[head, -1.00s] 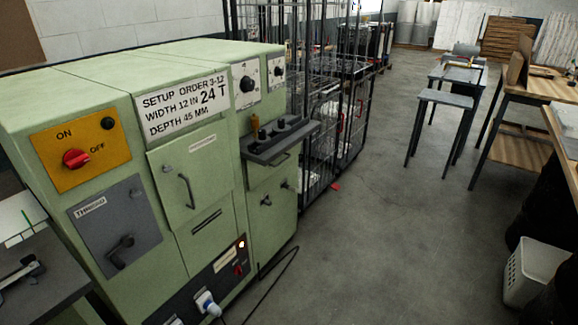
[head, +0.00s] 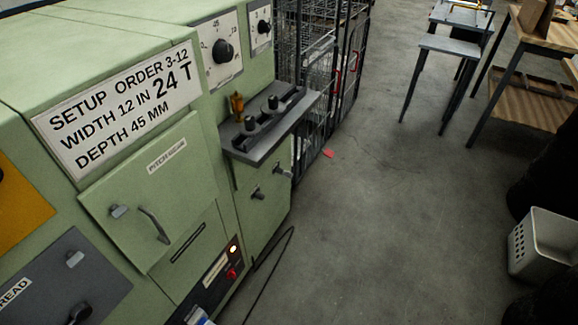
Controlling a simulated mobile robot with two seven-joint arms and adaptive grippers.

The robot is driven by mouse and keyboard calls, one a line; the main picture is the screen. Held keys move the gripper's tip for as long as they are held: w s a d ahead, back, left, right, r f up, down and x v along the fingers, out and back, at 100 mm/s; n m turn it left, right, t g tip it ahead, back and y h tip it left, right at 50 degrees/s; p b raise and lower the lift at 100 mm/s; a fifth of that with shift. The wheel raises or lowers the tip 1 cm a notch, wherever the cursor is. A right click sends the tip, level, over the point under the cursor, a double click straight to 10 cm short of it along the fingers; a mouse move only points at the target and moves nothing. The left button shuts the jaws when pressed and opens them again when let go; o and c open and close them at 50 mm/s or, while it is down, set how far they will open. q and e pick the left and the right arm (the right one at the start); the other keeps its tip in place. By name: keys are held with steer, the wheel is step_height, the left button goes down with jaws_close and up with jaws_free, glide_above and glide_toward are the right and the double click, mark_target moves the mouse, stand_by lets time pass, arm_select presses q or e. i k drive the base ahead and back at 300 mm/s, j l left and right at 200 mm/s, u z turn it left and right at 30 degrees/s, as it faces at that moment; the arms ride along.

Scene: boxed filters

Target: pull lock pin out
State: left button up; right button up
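A green machine (head: 215,210) fills the left of the head view. A dark shelf (head: 262,135) juts from its front and carries a brass-coloured piece (head: 237,106) and dark knobs (head: 272,103). Below the shelf, two small dark-and-metal knobs or pins (head: 257,194) (head: 282,172) stick out of the green panel. A door labelled as a pitch gear cover (head: 155,190) has a curved handle and a small metal catch (head: 119,211) at its left. I cannot tell which of these is the lock pin. Neither of my grippers is in view.
A setup sign (head: 120,108) reads width 12 in, 24 T, depth 45 mm. A black cable (head: 270,270) lies on the floor by the machine. Wire cages (head: 325,80) stand behind it. The grey floor (head: 400,230) is open to the right, up to a white basket (head: 545,245).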

mark_target(287, 175)
steer(key=u, duration=0.4)
steer(key=l+u, duration=0.2)
steer(key=u, duration=0.25)
steer(key=i+l+u, duration=0.1)
steer(key=u, duration=0.3)
steer(key=l+u, duration=0.35)
steer(key=l, duration=0.15)
steer(key=l+u, duration=0.55)
steer(key=l, duration=0.2)
steer(key=k+l+u, duration=0.1)
steer(key=l, duration=0.3)
steer(key=k+l+u, duration=0.15)
steer(key=l, duration=0.2)
steer(key=k+l, duration=0.1)
steer(key=l, duration=0.25)
steer(key=k+l+u, duration=0.1)
steer(key=l, duration=0.25)
steer(key=k+l+u, duration=0.1)
steer(key=l, duration=0.2)
steer(key=k+l, duration=0.15)
steer(key=l, duration=0.2)
steer(key=k+l, duration=0.1)
steer(key=l, duration=0.25)
steer(key=k+l, duration=0.15)
steer(key=l, duration=0.25)
steer(key=k+l, duration=0.15)
steer(key=l, duration=0.2)
steer(key=k+l, duration=0.15)
steer(key=l, duration=0.2)
